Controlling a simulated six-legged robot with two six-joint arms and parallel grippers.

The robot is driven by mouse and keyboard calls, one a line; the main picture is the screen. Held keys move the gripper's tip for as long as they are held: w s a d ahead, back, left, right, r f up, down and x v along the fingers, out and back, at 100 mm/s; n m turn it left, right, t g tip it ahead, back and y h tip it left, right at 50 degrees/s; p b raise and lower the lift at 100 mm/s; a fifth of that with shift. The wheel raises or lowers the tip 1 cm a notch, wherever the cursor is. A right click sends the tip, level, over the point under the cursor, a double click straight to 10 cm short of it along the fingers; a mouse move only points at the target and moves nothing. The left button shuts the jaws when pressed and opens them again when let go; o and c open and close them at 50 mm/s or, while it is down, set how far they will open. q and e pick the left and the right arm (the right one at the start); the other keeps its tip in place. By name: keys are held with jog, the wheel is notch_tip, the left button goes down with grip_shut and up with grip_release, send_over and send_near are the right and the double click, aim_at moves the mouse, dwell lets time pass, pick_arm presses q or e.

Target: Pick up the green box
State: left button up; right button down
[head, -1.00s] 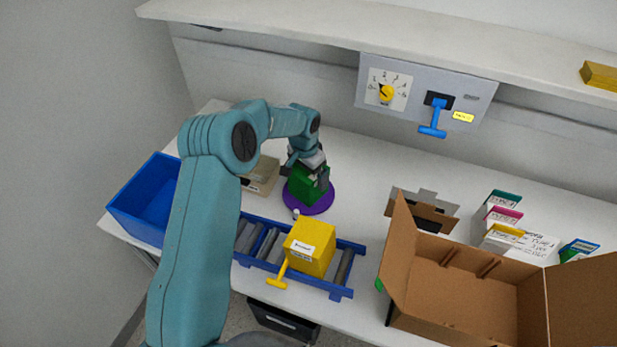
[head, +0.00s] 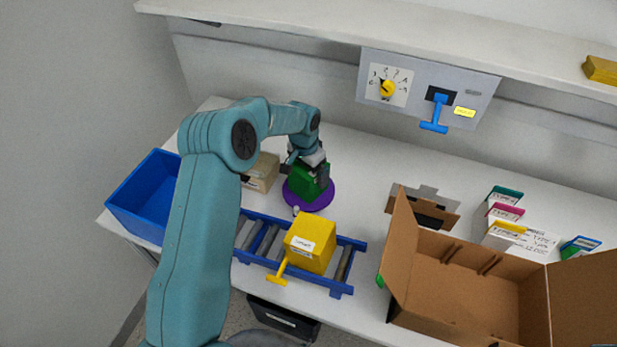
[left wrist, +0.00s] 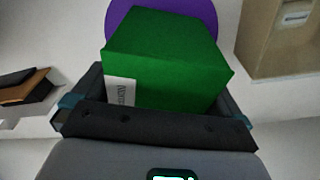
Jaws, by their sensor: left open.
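The green box (head: 306,182) stands on a round purple disc (head: 325,196) on the white table. My left gripper (head: 309,174) is over the green box from above, its fingers open on either side of it. In the left wrist view the green box (left wrist: 165,55) sits between the open fingers, with a white label on its side. The purple disc (left wrist: 116,14) shows behind it. I cannot tell whether the fingers touch the box. My right gripper is not in view.
A beige box (head: 262,172) stands just left of the disc. A blue bin (head: 135,205) is at the far left. A yellow box (head: 312,240) sits on a roller conveyor (head: 345,262) in front. An open cardboard box (head: 455,290) is at the right. A dial panel (head: 420,85) is on the wall.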

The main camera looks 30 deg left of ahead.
pick_arm(q)
jog(key=c, duration=0.9)
jog(key=shift+c, duration=0.3)
jog(key=shift+r, duration=0.15)
